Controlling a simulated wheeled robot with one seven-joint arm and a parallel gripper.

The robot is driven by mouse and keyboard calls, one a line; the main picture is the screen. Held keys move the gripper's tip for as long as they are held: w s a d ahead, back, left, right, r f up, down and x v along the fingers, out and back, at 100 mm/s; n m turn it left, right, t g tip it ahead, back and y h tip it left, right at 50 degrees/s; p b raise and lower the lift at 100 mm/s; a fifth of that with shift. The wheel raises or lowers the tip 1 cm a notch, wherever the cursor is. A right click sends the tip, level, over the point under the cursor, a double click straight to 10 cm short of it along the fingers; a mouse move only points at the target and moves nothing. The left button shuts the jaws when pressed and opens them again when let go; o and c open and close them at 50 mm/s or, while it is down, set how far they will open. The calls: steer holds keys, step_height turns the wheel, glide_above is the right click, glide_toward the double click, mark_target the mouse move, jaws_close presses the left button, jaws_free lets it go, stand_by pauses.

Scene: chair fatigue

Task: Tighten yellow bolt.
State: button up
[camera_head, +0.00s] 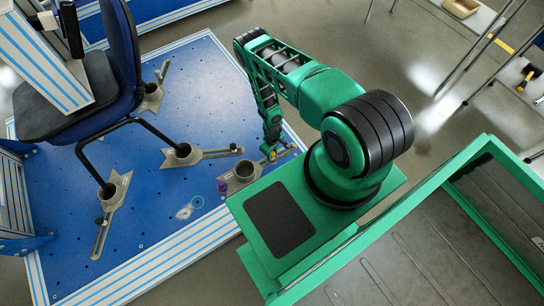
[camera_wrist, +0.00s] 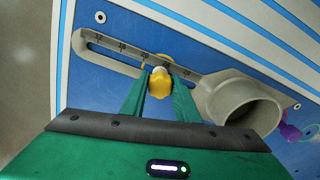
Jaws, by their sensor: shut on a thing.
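The yellow bolt (camera_wrist: 160,84) stands in the slot of a grey slotted clamp (camera_wrist: 232,92). The clamp has a round cup at one end, and ruler-like numbers run along its arm. In the head view the bolt is mostly hidden by my gripper (camera_head: 271,150). In the wrist view my gripper (camera_wrist: 159,88) has its two green fingers on either side of the bolt head, shut on it. The clamp (camera_head: 241,174) lies at the right edge of the blue platform (camera_head: 205,95), and its cup is empty.
A blue and black chair (camera_head: 122,60) stands on the platform, with its leg ends in similar grey clamps (camera_head: 184,154). Metal-legged tables stand at the upper right.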

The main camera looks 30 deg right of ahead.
steer(key=shift+m, duration=0.6)
steer(key=m, duration=0.4)
steer(key=o, duration=1.1)
steer(key=shift+c, duration=0.2)
step_height(320, 180, up, 11)
steer(key=shift+f, duration=0.15)
steer(key=shift+w+d, duration=0.1)
